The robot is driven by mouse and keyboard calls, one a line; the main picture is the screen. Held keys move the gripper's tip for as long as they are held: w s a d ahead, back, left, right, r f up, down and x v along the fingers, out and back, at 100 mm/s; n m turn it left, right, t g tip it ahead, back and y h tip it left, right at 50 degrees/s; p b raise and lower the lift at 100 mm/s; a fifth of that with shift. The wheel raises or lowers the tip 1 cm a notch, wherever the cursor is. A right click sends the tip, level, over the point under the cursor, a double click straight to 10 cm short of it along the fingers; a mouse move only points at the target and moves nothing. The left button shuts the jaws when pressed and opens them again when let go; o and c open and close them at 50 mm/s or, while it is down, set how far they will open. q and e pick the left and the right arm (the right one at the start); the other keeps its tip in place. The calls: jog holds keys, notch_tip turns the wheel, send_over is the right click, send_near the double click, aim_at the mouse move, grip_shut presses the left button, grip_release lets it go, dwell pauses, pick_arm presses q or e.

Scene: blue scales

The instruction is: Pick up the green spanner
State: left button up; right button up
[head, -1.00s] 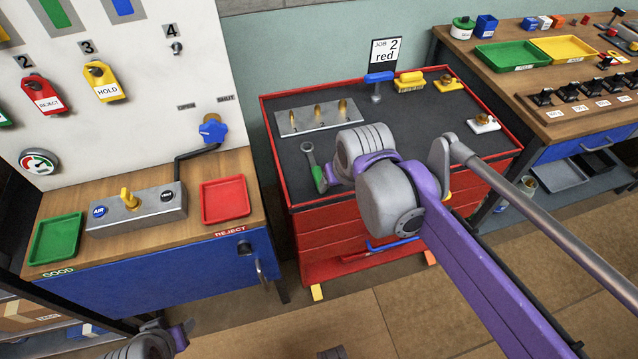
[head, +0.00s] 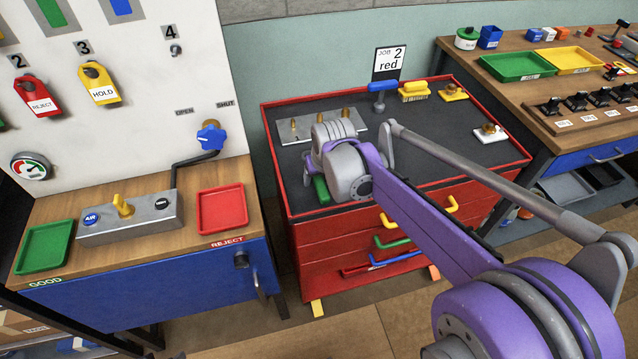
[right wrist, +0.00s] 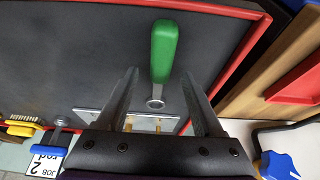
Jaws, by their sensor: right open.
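The green spanner (right wrist: 164,50) lies on the dark top of the red tool cabinet (right wrist: 60,42). In the right wrist view its green handle points away and its grey ring end lies nearer, between the fingers in the picture. In the head view only part of the green handle (head: 321,190) shows at the cabinet's left side; my right wrist hides much of the rest. My right gripper (right wrist: 158,74) is open and empty above the spanner, one finger to each side. Whether the fingertips reach down to the top cannot be told. My left gripper is not in view.
A metal plate with brass pegs (head: 290,130) lies behind my right wrist. A blue-handled tool (head: 380,90), a yellow brush (head: 413,92) and knobbed blocks (head: 490,132) stand along the back and right. The cabinet's raised red rim (head: 272,170) is close to the spanner.

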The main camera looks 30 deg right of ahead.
jog(key=shift+w+f, duration=0.25)
jog(key=shift+f, duration=0.4)
grip_shut()
